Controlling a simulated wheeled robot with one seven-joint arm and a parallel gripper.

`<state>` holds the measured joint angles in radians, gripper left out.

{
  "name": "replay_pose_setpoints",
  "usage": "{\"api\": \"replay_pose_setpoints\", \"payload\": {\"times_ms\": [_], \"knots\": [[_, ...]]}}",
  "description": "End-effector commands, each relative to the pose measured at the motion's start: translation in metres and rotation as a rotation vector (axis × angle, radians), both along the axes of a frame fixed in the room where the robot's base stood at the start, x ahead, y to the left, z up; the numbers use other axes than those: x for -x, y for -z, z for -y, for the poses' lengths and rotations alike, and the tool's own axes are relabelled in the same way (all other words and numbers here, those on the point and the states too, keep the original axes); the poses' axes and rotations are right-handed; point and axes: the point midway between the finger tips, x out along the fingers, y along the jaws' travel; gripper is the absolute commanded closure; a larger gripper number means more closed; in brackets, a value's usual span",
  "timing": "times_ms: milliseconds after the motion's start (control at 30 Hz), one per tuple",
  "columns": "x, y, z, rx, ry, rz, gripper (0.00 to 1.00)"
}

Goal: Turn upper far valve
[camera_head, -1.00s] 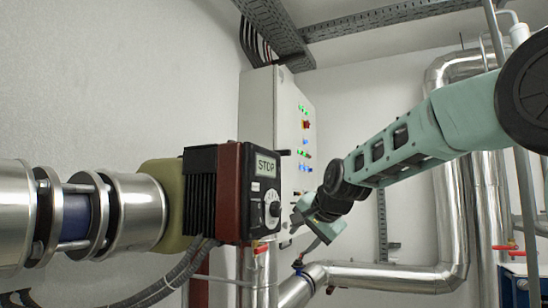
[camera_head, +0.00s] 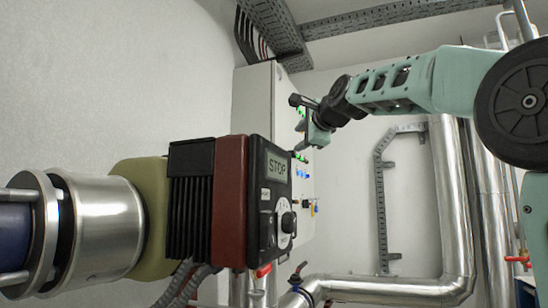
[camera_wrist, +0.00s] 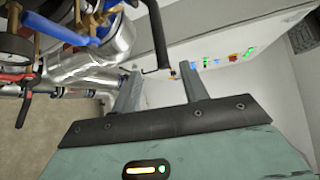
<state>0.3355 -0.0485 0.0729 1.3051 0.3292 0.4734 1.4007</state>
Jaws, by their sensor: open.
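Several valves show, and I cannot tell which is the upper far one. In the head view, a red valve handle (camera_head: 263,270) is below the pump and another red handle (camera_head: 517,259) is at the right edge. My gripper (camera_wrist: 159,78) is open and empty; both fingers are apart at the middle of the wrist view.
The pump's dark red control box (camera_head: 232,200) with a STOP display stands in the foreground. A grey control cabinet (camera_head: 254,110) with lit buttons is behind it. Silver pipes (camera_head: 395,288) run along the low back and right. A dark rod (camera_wrist: 157,35) crosses near my fingers.

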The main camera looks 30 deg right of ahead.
Motion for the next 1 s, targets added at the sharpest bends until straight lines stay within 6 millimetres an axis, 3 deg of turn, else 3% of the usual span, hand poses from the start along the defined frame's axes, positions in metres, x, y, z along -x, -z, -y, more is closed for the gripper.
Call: {"api": "replay_pose_setpoints", "payload": {"times_ms": [600, 800, 1000], "knots": [[-0.122, 0.014, 0.013, 0.001, -0.002, -0.005, 0.56], [-0.150, 0.019, 0.016, 0.001, -0.002, -0.003, 0.56], [-0.161, 0.022, 0.018, 0.002, -0.002, -0.002, 0.56]]}}
